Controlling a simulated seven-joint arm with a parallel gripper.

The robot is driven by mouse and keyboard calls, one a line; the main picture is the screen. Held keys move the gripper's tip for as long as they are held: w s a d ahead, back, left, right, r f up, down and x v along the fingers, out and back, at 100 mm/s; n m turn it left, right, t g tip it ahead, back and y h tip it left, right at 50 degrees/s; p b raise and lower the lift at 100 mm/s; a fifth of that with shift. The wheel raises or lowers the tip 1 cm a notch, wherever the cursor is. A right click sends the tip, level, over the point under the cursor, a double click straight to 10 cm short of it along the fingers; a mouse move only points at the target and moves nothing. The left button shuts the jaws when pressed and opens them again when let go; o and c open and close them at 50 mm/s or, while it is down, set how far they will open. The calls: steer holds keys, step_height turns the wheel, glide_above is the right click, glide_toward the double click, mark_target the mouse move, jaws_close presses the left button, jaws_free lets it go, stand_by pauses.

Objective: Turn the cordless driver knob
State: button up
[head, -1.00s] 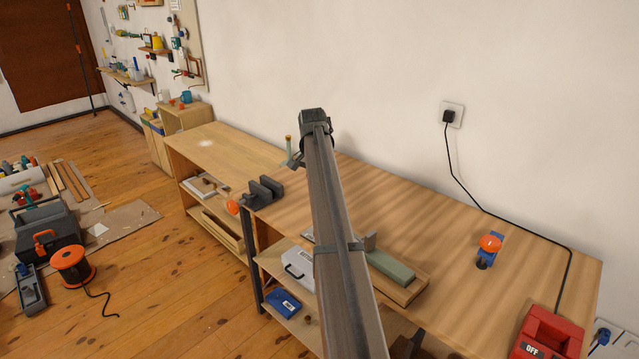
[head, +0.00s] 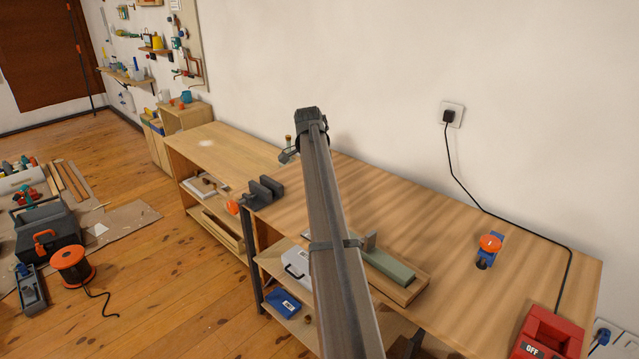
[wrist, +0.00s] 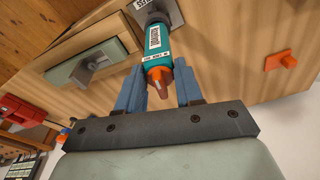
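The cordless driver (wrist: 155,40) shows in the wrist view as a teal body with a white label, set at a grey mount on the wooden bench. Its orange and brown knob end (wrist: 160,75) faces my gripper. My gripper (wrist: 160,83) has its two blue-grey fingers apart, one on each side of this end. Narrow gaps seem to show between fingers and knob; whether either finger touches it I cannot tell. In the head view my arm crosses the middle of the bench, and part of my gripper (head: 289,157) shows beside it. The driver is not clearly visible there.
On the bench (head: 440,220) are a dark vise (head: 264,192), a green block (head: 388,264) in a wooden tray, a blue item with an orange knob (head: 489,243) and a red switch box (head: 548,337). A black cable runs along the wall side.

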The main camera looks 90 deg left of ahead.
steer(key=shift+r, duration=0.1)
steer(key=shift+r, duration=2.95)
